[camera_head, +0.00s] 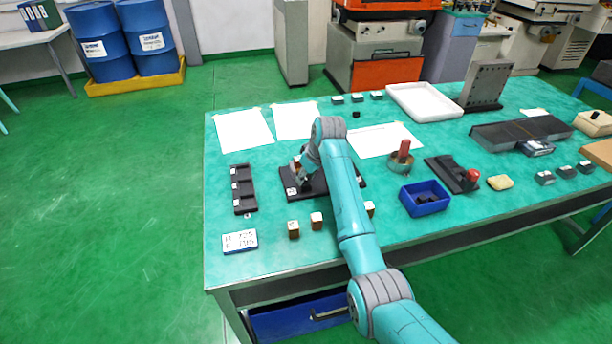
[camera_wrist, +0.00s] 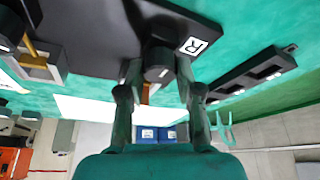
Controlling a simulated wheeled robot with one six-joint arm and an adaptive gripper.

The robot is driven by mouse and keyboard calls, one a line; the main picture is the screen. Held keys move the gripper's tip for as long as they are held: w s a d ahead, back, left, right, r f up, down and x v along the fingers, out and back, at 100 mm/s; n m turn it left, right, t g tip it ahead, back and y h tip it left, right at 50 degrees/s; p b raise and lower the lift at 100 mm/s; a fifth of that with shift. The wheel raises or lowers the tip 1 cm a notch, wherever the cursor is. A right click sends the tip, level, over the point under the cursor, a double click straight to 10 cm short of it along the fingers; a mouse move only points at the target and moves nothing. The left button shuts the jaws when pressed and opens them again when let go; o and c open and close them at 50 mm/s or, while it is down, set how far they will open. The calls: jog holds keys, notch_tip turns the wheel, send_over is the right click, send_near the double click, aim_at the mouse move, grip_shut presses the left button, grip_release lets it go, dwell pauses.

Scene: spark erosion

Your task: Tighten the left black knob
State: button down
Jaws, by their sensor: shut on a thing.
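In the wrist view a round black knob (camera_wrist: 158,68) sits between the two fingers of my gripper (camera_wrist: 157,82), which is shut on it. The knob is at the black base plate (camera_wrist: 110,15), close to a white square label (camera_wrist: 193,46). In the head view my gripper (camera_head: 303,183) is low over the left part of the same black plate (camera_head: 318,188). My arm hides much of the plate there, and the knob is hard to make out. A small brown piece (camera_wrist: 146,92) shows just behind the knob.
A black compartment tray (camera_head: 240,190) lies left of the plate. Small brown-sided blocks (camera_head: 293,229) stand in front, and white sheets (camera_head: 243,131) lie behind. A blue bin (camera_head: 424,199) and a round tin (camera_head: 401,163) are to the right.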

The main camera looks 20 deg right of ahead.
jog(key=shift+m, duration=0.3)
jog(key=m+h, duration=0.2)
jog(key=m, duration=0.2)
jog(key=shift+a+m, duration=0.1)
jog(key=shift+m, duration=0.3)
jog(key=m+h, duration=0.2)
jog(key=m, duration=0.3)
jog(key=m+h, duration=0.1)
jog(key=m, duration=0.2)
jog(key=m+g, duration=0.1)
jog(key=m, duration=0.1)
jog(key=shift+a+m+g+h, duration=0.1)
jog(key=shift+m+g+h, duration=0.2)
jog(key=shift+m+h, duration=0.1)
jog(key=m+g, duration=0.1)
jog(key=m, duration=0.1)
jog(key=m+g, duration=0.1)
jog(key=m, duration=0.2)
jog(key=shift+w+h, duration=0.1)
jog(key=shift+h, duration=0.2)
jog(key=shift+m, duration=0.4)
jog(key=c, duration=0.8)
grip_release()
jog(key=shift+o, duration=0.2)
